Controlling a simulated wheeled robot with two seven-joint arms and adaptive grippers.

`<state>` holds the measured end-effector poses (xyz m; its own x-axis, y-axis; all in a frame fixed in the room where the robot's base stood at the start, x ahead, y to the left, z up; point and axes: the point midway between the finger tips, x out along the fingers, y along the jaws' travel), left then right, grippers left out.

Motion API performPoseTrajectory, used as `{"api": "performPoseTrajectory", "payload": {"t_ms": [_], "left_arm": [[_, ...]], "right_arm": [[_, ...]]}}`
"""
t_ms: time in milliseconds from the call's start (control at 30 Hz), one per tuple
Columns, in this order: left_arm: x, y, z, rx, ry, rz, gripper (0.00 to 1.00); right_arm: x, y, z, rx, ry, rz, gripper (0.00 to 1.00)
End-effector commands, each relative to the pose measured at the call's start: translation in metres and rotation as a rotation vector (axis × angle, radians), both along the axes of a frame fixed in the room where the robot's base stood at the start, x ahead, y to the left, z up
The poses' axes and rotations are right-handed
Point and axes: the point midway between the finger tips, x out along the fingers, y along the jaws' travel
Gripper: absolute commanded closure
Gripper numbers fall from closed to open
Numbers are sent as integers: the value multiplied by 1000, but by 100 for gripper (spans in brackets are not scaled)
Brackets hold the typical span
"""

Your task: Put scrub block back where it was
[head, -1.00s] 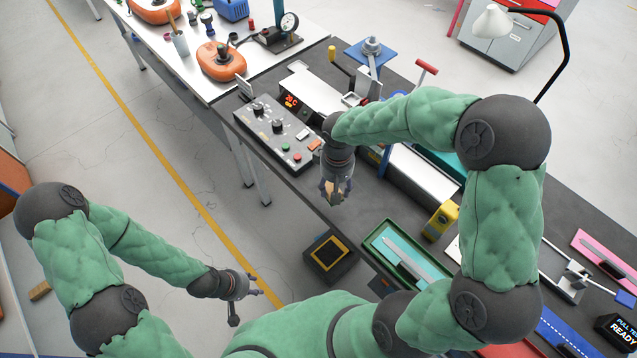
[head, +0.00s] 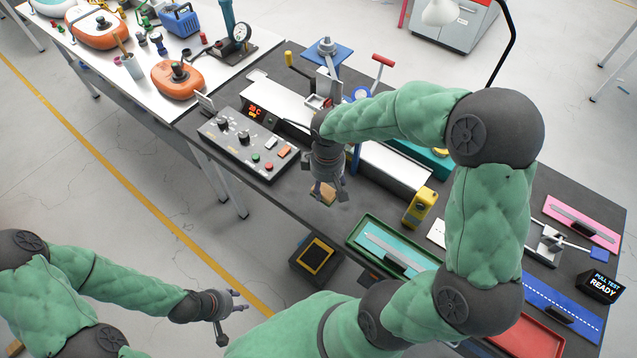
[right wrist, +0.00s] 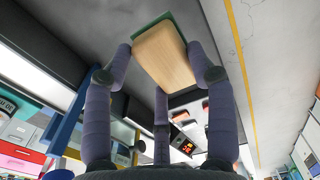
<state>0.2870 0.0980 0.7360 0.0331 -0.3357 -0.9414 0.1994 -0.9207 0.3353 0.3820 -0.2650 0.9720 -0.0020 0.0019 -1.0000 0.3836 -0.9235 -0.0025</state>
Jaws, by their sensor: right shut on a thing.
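The scrub block (head: 322,193), a pale wooden block, is in my right gripper (head: 328,190). In the right wrist view the block (right wrist: 166,58) shows its wooden face, with a green layer along its far side. The fingers of my right gripper (right wrist: 163,75) are closed around it. In the head view they hide part of the block, which is over the dark bench; I cannot tell whether it touches the top. My left gripper (head: 236,311) is empty, its fingers spread, off to the left over the floor.
A control panel (head: 249,143) lies left of my right gripper. A green-rimmed tray (head: 353,238) with a teal board and a yellow device (head: 420,207) are to its right. A black box with a yellow square (head: 317,256) is below the bench edge. Bare bench top surrounds the block.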

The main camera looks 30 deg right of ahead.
Motion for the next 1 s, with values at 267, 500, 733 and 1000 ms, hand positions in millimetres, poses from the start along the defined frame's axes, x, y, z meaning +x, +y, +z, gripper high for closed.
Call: {"api": "performPoseTrajectory", "payload": {"t_ms": [267, 500, 733, 1000], "left_arm": [[0, 0, -14, 0, 0, 0, 60], [0, 0, -20, 0, 0, 0, 60], [0, 0, -23, 0, 0, 0, 60], [0, 0, -30, 0, 0, 0, 60]], "right_arm": [[48, -14, -40, 1, 4, -1, 70], [71, -21, -65, 0, 0, -2, 70], [79, -23, -76, 0, -1, -1, 70], [78, -24, -105, 0, 0, -1, 70]]}}
